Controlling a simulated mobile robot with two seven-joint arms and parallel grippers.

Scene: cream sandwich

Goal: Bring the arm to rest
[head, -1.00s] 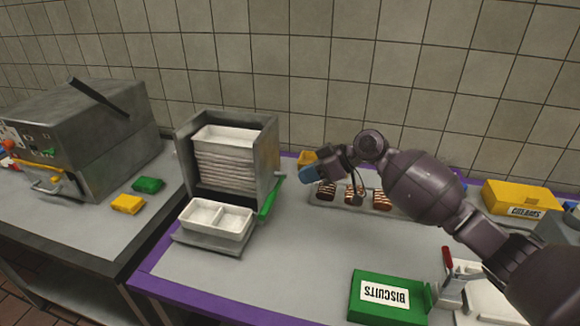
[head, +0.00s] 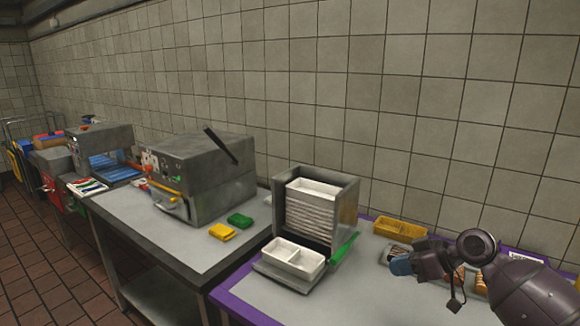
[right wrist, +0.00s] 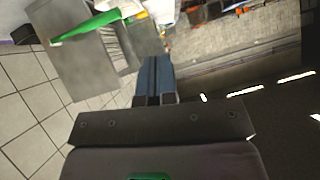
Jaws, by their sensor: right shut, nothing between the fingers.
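My right gripper (head: 400,265) is at the lower right of the head view, above the purple-edged table. Its blue fingers are shut with nothing between them; they also show closed together in the right wrist view (right wrist: 155,78). It is to the right of the tray dispenser (head: 345,200) and apart from it. Part of my right arm hides the tray with brown pieces behind it. My left gripper is not in view.
A white two-part tray (head: 293,258) sits at the dispenser's front, by a green lever (head: 344,248). A yellow container (head: 400,229) stands behind my gripper. A grey machine (head: 200,175), a yellow sponge (head: 222,232) and a green one (head: 240,220) are on the left table.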

